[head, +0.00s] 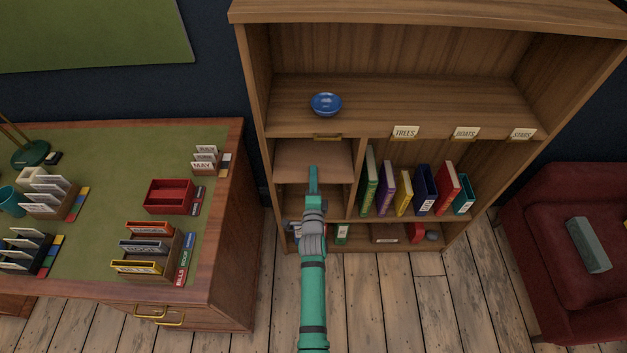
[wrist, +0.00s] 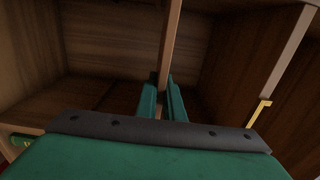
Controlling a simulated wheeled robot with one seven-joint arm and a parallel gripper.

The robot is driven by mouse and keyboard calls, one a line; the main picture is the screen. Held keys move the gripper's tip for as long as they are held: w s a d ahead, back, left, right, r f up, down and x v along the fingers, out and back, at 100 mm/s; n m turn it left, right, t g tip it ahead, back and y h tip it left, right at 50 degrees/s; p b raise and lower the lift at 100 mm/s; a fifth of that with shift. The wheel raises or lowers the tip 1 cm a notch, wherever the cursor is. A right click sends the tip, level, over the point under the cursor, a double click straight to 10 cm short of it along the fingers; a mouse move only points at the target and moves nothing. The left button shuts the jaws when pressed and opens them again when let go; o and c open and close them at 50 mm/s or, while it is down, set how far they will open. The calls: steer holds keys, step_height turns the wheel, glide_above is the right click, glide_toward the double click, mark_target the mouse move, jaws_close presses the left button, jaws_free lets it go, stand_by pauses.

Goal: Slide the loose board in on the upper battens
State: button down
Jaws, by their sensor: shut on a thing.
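The loose board (head: 290,162) is a flat, light brown panel, lying roughly level across the left bay of the bookcase, below the fixed shelf. My gripper (head: 313,182) is at its front edge, reaching in from the front. In the wrist view my gripper (wrist: 163,100) has its two green fingers shut on the board (wrist: 170,45), which shows edge-on as a thin strip between them. The upper battens cannot be made out in either view, so I cannot tell whether the board touches them.
An upright divider (head: 357,180) separates the bay from several books, including a green one (head: 369,182). A desk (head: 232,200) stands left, a red armchair (head: 540,270) right.

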mark_target(313, 155)
steer(key=shift+w+r, duration=0.1)
steer(key=shift+w, duration=4.05)
steer(key=shift+f, duration=0.35)
steer(key=shift+d, duration=0.15)
steer(key=shift+s+a, duration=0.1)
steer(key=shift+a, duration=0.15)
steer(key=c, duration=1.8)
jaws_free()
steer(key=shift+d, duration=0.1)
steer(key=shift+f, duration=0.15)
